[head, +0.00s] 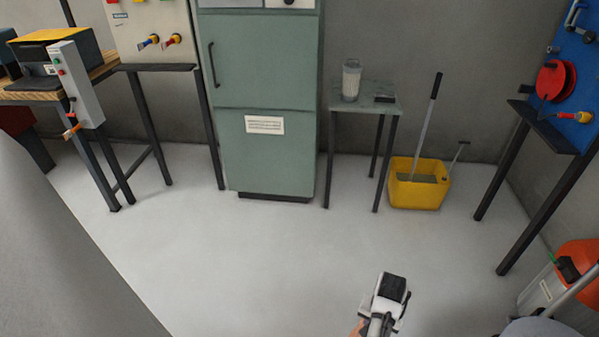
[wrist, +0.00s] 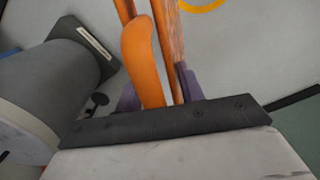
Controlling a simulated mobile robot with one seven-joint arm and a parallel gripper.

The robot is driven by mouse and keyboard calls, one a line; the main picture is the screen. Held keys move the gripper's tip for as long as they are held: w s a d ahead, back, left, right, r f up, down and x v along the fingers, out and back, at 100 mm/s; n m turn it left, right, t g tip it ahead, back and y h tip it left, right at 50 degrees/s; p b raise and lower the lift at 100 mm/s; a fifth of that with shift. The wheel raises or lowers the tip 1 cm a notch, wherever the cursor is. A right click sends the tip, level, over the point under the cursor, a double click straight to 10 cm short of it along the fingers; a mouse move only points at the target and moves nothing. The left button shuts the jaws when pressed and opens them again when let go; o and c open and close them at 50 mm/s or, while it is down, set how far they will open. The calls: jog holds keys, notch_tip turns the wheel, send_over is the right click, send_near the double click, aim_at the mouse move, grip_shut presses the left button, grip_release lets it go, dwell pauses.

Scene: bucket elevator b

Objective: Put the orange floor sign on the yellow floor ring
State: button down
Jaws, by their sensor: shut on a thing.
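The orange floor sign (wrist: 143,60) is between the purple fingers of my gripper (wrist: 158,92) in the wrist view, and the gripper is shut on it. Its orange panels run up out of the top of that view, so its far end is hidden. In the head view a small orange piece (head: 356,329) shows beside my wrist at the bottom edge. Part of the yellow floor ring (wrist: 203,6) shows on the floor at the top of the wrist view, right of the sign. The ring is not seen in the head view.
A yellow mop bucket (head: 418,187) stands by a small table (head: 385,102) at the back. A green cabinet (head: 265,100) is behind. A blue panel stand (head: 572,85) and an orange-and-white container (head: 548,290) are at the right. The middle floor is clear.

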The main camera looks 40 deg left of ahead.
jog(key=s+a+r+n+b, duration=0.1)
jog(key=s+a+r+n, duration=0.1)
jog(key=s+a, duration=0.7)
jog(key=s+a+r+n, duration=0.2)
jog(key=s+a+r, duration=0.1)
jog(key=s+a, duration=0.6)
notch_tip(320, 180, down, 20)
jog(key=shift+w+a+b, duration=0.2)
jog(key=shift+a+b, duration=0.05)
jog(key=shift+b, duration=0.1)
jog(key=shift+f, duration=0.2)
jog(key=c, duration=0.9)
grip_release()
